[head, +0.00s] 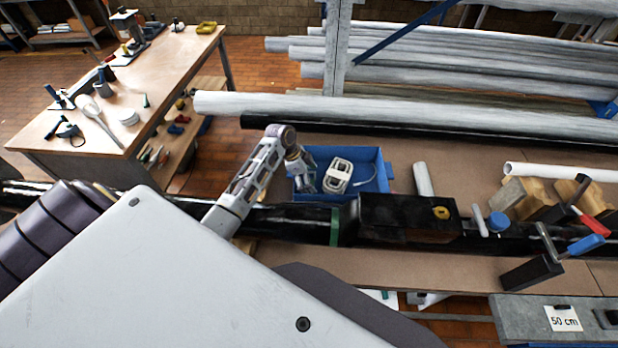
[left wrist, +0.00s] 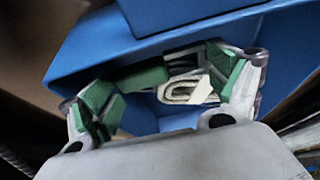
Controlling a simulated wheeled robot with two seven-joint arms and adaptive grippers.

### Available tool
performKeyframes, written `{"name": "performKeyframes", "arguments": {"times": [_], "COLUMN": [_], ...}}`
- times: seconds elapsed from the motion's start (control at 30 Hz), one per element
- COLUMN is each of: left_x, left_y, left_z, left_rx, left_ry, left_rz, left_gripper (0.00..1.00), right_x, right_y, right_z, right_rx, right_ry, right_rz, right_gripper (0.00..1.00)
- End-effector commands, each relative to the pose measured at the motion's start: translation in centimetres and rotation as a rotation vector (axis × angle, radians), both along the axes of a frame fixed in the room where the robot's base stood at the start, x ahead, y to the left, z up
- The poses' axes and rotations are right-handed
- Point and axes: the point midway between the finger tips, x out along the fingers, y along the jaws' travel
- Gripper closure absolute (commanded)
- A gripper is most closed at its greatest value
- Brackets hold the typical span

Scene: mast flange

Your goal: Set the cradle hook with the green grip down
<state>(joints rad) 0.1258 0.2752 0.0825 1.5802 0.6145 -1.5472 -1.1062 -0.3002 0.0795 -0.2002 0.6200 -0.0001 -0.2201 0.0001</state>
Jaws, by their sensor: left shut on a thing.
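My left gripper (head: 304,178) is over the left part of a blue bin (head: 374,187) in the head view. In the left wrist view, the left gripper (left wrist: 165,85) has its fingers on either side of a green piece (left wrist: 140,78), which looks like the green grip of the cradle hook. The fingers have green pads too, so the outlines run together. The rest of the hook is mostly hidden, and I cannot tell whether it touches the bin. The blue bin's wall (left wrist: 85,45) is close to the fingers. My right gripper is out of view.
A pale object (head: 339,176) sits in the bin. A black mast (head: 290,222) with a green band crosses the bench, with a black block (head: 405,215) on it. A red grip (head: 593,222) and a blue grip (head: 586,244) are at the right. Bare bench lies in front.

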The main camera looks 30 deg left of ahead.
Motion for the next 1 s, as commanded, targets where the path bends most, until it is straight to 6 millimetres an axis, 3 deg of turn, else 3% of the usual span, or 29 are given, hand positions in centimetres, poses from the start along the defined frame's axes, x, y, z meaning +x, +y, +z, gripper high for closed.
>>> {"name": "performKeyframes", "arguments": {"times": [0.07, 0.1, 0.13, 0.67, 1.0], "left_x": [0.0, 0.0, 0.0, 0.1, -0.4], "left_y": [0.0, 0.0, 0.0, 0.0, 0.9], "left_z": [0.0, 0.0, 0.0, 0.4, 3.3], "left_rx": [0.000, 0.000, 0.000, 0.000, 0.004], "left_ry": [-0.001, 0.000, 0.000, -0.002, -0.004], "left_rz": [0.000, 0.000, 0.000, 0.001, 0.000], "left_gripper": [0.34, 0.05, 0.01, 0.00, 0.00], "right_x": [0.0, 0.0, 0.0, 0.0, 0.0], "right_y": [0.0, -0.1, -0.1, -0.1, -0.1], "right_z": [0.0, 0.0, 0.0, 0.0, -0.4], "right_rx": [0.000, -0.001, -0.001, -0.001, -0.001], "right_ry": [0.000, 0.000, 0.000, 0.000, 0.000], "right_rz": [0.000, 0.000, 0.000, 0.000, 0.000], "right_gripper": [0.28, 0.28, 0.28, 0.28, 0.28]}}
